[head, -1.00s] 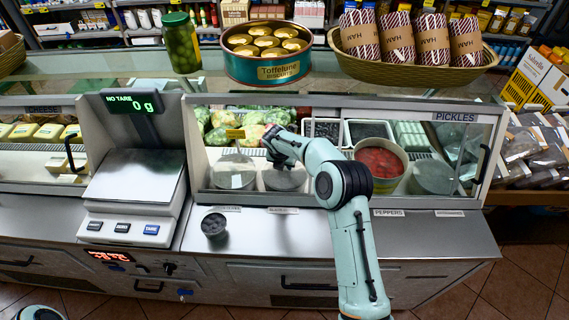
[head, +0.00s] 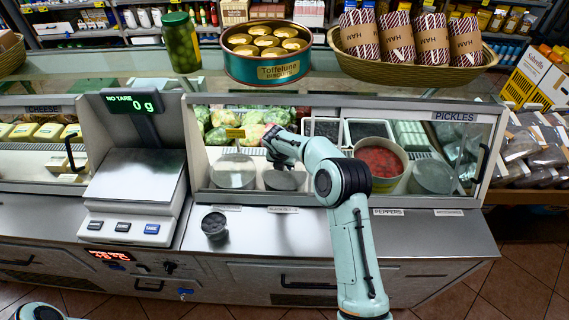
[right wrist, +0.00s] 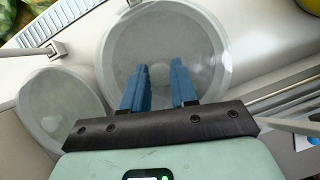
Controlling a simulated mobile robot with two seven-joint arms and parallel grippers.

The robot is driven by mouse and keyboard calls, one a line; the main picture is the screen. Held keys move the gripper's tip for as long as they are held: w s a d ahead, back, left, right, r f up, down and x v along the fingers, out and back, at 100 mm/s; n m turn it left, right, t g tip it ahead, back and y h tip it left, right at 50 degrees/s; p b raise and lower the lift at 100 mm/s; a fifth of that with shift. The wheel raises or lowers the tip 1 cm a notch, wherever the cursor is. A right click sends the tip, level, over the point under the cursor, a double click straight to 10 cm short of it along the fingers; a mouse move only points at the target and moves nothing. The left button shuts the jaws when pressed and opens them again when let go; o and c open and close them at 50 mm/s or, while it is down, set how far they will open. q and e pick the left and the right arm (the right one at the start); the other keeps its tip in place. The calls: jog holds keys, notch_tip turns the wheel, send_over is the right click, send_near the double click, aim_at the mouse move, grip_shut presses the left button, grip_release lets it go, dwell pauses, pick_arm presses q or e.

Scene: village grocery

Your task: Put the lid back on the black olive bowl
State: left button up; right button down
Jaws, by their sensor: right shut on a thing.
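The black olive bowl (head: 284,182) sits in the pickles case, behind a label that seems to read black olives. A round translucent lid (right wrist: 205,45) with a central knob fills the middle of the right wrist view. My right gripper (right wrist: 158,80) is shut on this lid, its blue fingers either side of the knob. In the head view the gripper (head: 270,158) is just above the black olive bowl, and the arm partly hides the area. I cannot tell whether the lid's rim touches the bowl all round. My left gripper is out of view.
A lidded bowl (head: 233,172) stands close on the left and an open red peppers bowl (head: 381,160) on the right. A small dark cup (head: 214,225) stands on the steel counter (head: 330,240). The case's glass front and a scale (head: 135,195) are nearby.

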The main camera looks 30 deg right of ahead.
dwell(0.9)
jog(key=shift+c, duration=1.6)
grip_release()
jog(key=shift+r, duration=0.1)
jog(key=shift+w+r+p, duration=0.1)
jog(key=shift+r+p, duration=0.3)
jog(key=shift+r, duration=3)
grip_shut()
